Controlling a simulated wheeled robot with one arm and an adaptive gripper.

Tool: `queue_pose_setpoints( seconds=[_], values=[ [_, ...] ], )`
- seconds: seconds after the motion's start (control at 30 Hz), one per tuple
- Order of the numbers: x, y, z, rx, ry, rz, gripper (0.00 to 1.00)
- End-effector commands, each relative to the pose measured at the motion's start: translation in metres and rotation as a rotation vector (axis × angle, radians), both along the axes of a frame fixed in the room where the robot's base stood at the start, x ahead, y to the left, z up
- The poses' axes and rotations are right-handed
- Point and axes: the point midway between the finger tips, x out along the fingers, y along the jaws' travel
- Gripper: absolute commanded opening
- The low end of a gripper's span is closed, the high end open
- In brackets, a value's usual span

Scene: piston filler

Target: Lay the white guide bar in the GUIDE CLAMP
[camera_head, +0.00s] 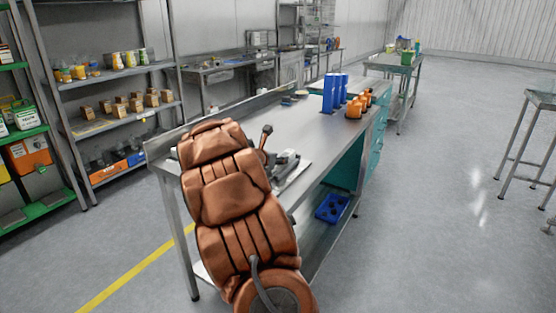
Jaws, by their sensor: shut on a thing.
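My copper-coloured arm covers the near left part of the steel workbench (310,140). My gripper is not visible; the arm hides the area around its end. I cannot make out the white guide bar. A grey metal device (288,162) lies on the bench just right of my arm, and a dark lever with a round knob (266,136) stands up beside it. I cannot tell whether this is the guide clamp, as my arm hides part of that area.
Blue upright holders (336,93) and orange parts (361,104) stand at the bench's far right end. A blue tray (332,208) lies on the lower shelf. Stocked shelving (115,75) is at left. The floor right of the bench is open.

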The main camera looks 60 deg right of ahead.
Motion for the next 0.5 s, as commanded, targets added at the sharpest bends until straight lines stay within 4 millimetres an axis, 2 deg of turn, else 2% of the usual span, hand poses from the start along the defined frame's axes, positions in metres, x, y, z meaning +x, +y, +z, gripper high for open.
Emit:
queue_pose_setpoints(
  seconds=[0.17, 0.2, 0.4, 0.5],
  values=[
    [0.0, -0.0001, -0.0036, -0.001, 0.0, 0.0, 0.0],
    [0.0001, 0.0, -0.0029, 0.0, 0.0, 0.0, 0.38],
    [0.0001, 0.0, -0.0029, 0.0, 0.0, 0.0, 0.59],
    [0.0001, 0.0, -0.0029, 0.0, 0.0, 0.0, 0.6]
  ],
)
